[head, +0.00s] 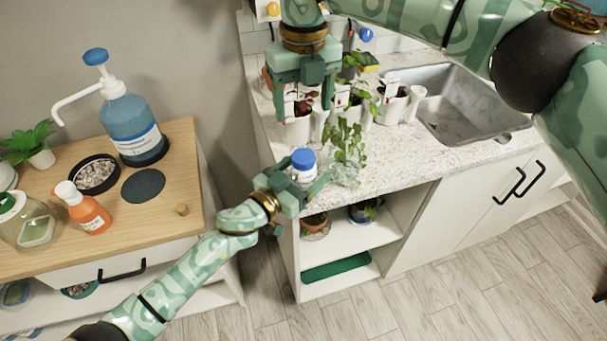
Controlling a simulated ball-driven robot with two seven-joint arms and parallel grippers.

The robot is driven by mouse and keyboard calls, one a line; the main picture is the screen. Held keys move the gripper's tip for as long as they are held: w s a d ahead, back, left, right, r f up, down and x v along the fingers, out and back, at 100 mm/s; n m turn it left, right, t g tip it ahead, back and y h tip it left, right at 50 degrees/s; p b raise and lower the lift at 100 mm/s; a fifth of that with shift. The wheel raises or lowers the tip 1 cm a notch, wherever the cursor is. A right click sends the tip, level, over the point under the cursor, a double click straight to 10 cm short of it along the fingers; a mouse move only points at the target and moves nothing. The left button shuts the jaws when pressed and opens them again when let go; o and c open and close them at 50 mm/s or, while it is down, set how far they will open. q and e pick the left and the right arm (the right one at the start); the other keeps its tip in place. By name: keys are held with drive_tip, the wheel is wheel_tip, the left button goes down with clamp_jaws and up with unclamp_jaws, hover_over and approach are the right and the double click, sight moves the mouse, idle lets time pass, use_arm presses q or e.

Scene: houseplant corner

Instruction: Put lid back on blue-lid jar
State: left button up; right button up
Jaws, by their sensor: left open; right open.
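The blue-lid jar (304,174) is a small white jar near the front left edge of the speckled counter. Its blue lid (303,157) shows on top of it; I cannot tell how tightly it sits. My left gripper (306,186) is open at the jar, in front of its lower part, and hides some of it. I cannot tell whether its fingers touch the jar. My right gripper (304,103) is open and empty, pointing down above the counter, behind and above the jar, in front of the potted plants.
A leafy plant in a glass (346,158) stands close right of the jar. Several white pots (391,105) stand behind it, left of the sink (460,105).

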use_arm(q)
drive_tip(key=p+v, duration=0.2)
drive_tip(key=v, duration=1.4)
drive_tip(key=shift+p, duration=0.4)
drive_tip(key=shift+a, duration=0.1)
